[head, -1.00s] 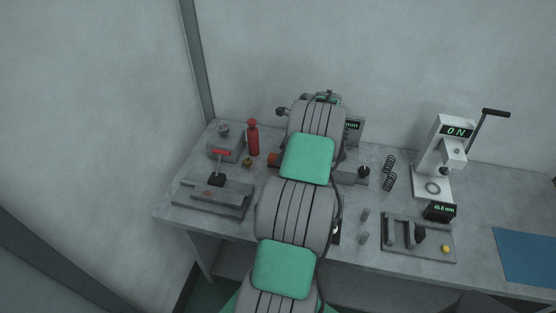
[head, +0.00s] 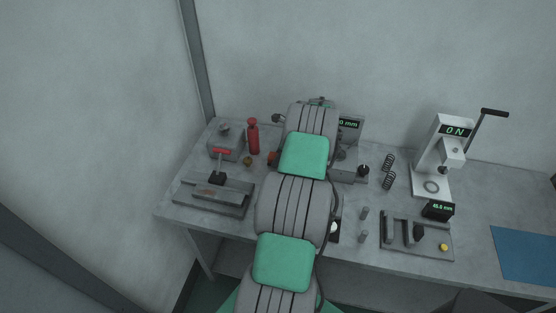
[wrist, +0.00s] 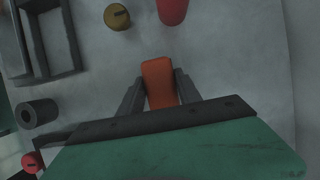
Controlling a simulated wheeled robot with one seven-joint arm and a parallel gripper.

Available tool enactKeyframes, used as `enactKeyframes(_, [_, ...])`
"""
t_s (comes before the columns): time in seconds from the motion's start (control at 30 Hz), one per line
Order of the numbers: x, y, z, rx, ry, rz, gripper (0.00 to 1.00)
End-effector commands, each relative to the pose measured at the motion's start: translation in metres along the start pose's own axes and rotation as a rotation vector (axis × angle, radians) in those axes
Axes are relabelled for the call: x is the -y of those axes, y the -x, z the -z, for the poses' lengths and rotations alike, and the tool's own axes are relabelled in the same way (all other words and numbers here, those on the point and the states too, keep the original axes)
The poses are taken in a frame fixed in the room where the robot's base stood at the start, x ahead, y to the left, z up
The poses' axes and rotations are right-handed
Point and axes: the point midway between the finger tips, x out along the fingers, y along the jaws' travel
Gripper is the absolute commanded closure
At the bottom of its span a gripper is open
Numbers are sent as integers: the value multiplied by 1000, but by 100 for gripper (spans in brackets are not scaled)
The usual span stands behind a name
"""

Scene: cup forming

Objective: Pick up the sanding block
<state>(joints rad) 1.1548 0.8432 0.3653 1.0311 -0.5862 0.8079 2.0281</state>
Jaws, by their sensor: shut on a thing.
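The sanding block appears to be the orange block (wrist: 160,82), seen in the wrist view between the two dark fingers of my gripper (wrist: 158,88). The fingers are shut on its sides, and its far end sticks out past them. In the head view only a small orange patch of the block (head: 272,158) shows at the left edge of my arm, and my arm hides my gripper. I cannot tell whether the block touches the bench or is held above it.
A red bottle (head: 253,137) and a small brass piece (head: 248,160) stand close to the block's left. A red-handled fixture (head: 215,193) is at the bench's left. Springs (head: 389,172) and a press (head: 440,155) stand right. A blue mat (head: 525,255) lies far right.

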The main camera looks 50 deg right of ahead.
Motion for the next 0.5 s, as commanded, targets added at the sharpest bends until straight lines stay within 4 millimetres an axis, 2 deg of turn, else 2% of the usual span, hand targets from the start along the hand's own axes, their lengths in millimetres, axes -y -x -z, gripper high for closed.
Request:
enactKeyframes(0.03, [0,0,0,0,0,0,86])
enactKeyframes(0.2, [0,0,0,0,0,0,100])
enactKeyframes(0.5, [1,2,-1,0,1,2,100])
